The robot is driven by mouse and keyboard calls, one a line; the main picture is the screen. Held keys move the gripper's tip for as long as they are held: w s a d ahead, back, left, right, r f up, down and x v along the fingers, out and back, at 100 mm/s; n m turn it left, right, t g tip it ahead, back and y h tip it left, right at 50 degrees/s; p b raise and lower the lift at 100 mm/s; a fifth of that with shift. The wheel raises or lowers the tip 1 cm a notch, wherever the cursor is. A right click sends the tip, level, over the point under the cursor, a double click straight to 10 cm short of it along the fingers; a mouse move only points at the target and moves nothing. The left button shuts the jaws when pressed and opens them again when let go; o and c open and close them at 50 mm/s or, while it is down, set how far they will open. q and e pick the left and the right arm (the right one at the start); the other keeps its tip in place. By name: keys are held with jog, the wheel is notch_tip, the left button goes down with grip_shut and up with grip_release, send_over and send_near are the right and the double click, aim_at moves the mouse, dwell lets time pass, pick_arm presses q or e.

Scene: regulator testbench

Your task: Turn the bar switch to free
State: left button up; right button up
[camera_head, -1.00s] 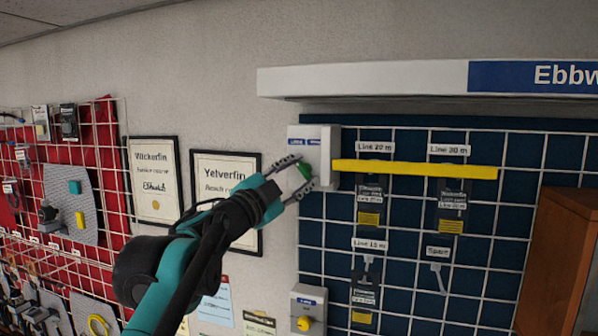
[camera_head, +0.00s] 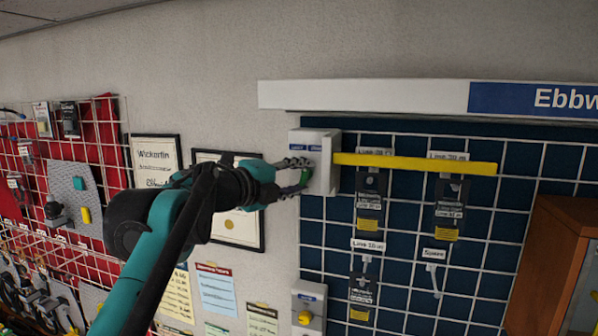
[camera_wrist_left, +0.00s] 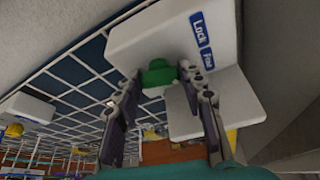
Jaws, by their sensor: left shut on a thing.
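The bar switch is a white box (camera_head: 312,139) at the left end of the blue panel, with a green knob (camera_head: 306,174) on its front. A long yellow bar (camera_head: 415,164) stretches level to the right from it. My left gripper (camera_head: 303,177) is at the box with its fingers on either side of the green knob, shut on it. In the left wrist view the green knob (camera_wrist_left: 158,74) shows between the finger ends, and blue Lock and Free labels (camera_wrist_left: 201,38) show on the box. My right gripper is in neither view.
Labelled devices (camera_head: 368,202) hang on the wire grid below the yellow bar. A smaller box with a yellow knob (camera_head: 305,318) is below the switch. Framed certificates (camera_head: 157,165) are on the wall behind my arm. A wooden cabinet (camera_head: 548,265) stands at the right.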

pick_arm(q)
jog(key=m+y, duration=0.1)
jog(key=m, duration=0.1)
jog(key=m+y, duration=0.1)
jog(key=m, duration=0.1)
jog(key=shift+d+m+g, duration=0.15)
jog(key=shift+m+g, duration=0.15)
jog(key=shift+y, duration=0.3)
dwell(0.3)
jog(key=o, duration=1.2)
jog(key=shift+c, duration=0.2)
jog(key=shift+r, duration=0.1)
jog(key=v, duration=1.2)
